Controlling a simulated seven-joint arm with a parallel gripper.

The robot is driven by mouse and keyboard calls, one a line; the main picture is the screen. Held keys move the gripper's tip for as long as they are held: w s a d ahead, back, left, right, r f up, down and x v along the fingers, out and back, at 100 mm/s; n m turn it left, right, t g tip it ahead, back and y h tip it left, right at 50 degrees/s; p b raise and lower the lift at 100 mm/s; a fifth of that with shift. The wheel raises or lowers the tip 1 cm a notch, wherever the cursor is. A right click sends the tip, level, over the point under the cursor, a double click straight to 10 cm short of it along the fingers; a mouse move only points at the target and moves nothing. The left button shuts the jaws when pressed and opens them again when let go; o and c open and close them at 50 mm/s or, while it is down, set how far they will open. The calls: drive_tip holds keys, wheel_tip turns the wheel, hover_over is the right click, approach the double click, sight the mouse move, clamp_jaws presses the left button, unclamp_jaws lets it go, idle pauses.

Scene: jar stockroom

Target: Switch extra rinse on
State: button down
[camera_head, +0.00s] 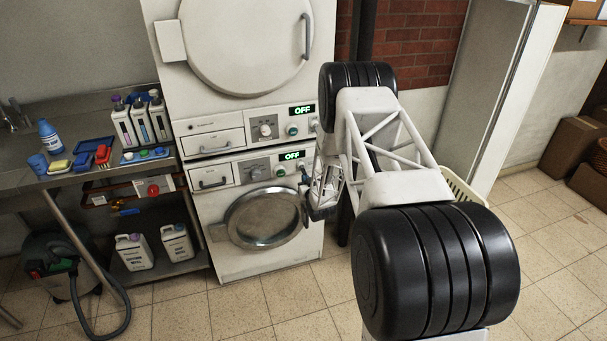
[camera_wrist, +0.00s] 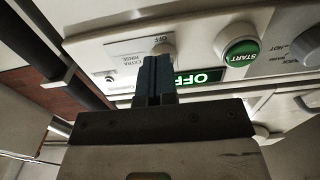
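In the wrist view, the white extra rinse plate (camera_wrist: 121,50) sits on the washer's control panel, with "EXTRA RINSE" and "OFF" lettering. A pale round part (camera_wrist: 162,48) of its switch shows just beyond my fingertips; the rest is hidden, so I cannot tell its position. My gripper (camera_wrist: 157,62) has its dark blue fingers together, in front of the plate. I cannot tell whether they touch the switch. In the head view, my gripper (camera_head: 305,177) is at the right end of the lower washer's panel (camera_head: 225,173) and covers the switch area.
The green START button (camera_wrist: 241,54) and lit OFF display (camera_wrist: 199,77) are beside my fingers. Below the panel is the round washer door (camera_head: 265,217); a dryer (camera_head: 245,40) is stacked above. A bench with bottles (camera_head: 125,125) stands left.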

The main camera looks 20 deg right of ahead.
drive_tip(key=shift+r, duration=0.35)
drive_tip(key=shift+s, duration=0.15)
drive_tip(key=s+f, duration=0.1)
drive_tip(key=s, duration=0.8)
drive_tip(key=shift+s+f, duration=0.15)
drive_tip(key=shift+s, duration=0.25)
idle(0.8)
idle(0.4)
